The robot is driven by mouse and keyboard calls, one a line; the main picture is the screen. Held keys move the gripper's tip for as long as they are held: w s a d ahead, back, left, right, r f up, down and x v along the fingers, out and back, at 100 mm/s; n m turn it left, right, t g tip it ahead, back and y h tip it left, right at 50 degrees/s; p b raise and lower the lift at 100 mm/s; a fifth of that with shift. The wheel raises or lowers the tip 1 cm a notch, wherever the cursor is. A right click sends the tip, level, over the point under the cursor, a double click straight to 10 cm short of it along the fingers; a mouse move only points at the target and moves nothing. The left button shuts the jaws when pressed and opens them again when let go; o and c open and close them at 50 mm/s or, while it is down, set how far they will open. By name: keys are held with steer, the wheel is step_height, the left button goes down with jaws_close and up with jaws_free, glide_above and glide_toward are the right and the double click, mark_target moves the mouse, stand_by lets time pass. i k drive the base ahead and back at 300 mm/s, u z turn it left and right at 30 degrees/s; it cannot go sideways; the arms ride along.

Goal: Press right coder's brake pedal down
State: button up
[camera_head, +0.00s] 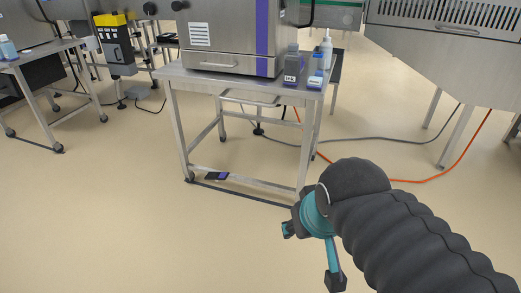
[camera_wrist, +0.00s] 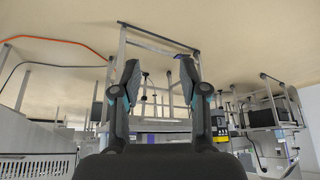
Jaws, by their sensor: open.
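A steel machine (camera_head: 225,38) with a purple stripe stands on a wheeled steel cart (camera_head: 172,110); I take it for the right coder, though no label confirms it. A small dark and purple pad (camera_head: 217,176) sits low by the cart's front left leg, near a dark bar at floor level; it looks like the brake pedal. My gripper (camera_head: 312,253) is open and empty, in front of and to the right of the cart, apart from the pad. In the upside-down wrist view, the cart's frame (camera_wrist: 160,42) shows beyond and between my open fingers (camera_wrist: 158,78).
Bottles (camera_head: 291,68) stand on the cart's right side. An orange hose (camera_head: 430,180) and a grey cable cross the floor at right. A second steel cart (camera_head: 40,95) and a yellow-black box (camera_head: 114,42) are at left. The front floor is clear.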

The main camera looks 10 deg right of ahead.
mark_target(217, 177)
steer(key=u, duration=0.35)
steer(key=i, duration=1.1)
steer(key=z, duration=0.2)
